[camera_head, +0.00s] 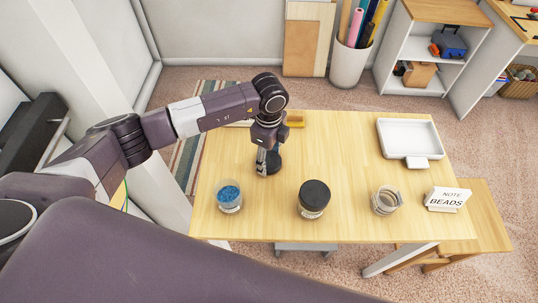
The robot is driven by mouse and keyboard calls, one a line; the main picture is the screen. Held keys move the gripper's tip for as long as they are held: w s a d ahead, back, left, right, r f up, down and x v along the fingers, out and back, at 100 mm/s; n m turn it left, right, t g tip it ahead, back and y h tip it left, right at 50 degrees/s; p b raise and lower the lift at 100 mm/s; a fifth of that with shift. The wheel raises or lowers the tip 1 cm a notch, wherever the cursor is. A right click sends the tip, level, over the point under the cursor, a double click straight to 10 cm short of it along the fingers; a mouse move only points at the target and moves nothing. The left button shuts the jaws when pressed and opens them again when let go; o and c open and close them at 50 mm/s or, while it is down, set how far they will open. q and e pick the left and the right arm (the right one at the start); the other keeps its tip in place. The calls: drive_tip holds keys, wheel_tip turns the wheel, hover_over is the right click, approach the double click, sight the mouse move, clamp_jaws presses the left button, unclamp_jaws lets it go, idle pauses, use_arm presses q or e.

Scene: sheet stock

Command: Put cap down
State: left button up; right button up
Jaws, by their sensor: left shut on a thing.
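My left gripper (262,164) points down over the wooden table, left of its middle. It is shut on a dark round cap (274,163), which is partly hidden behind the fingers. The cap is at or just above the tabletop; I cannot tell whether it touches. An open clear jar of blue beads (229,196) stands nearer and to the left of the gripper. A jar with a black lid (314,195) stands to the right. My right gripper is out of view.
The table's middle is clear. A bench (484,225) stands at the right.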

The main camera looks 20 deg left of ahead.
sight(269, 161)
use_arm(q)
drive_tip(key=shift+f, duration=0.25)
drive_tip(key=o, duration=1.3)
drive_tip(key=shift+r, duration=0.55)
wheel_tip(269, 161, up, 11)
drive_tip(key=b, duration=0.3)
drive_tip(key=shift+r, duration=0.15)
drive_tip(key=shift+s, duration=0.1)
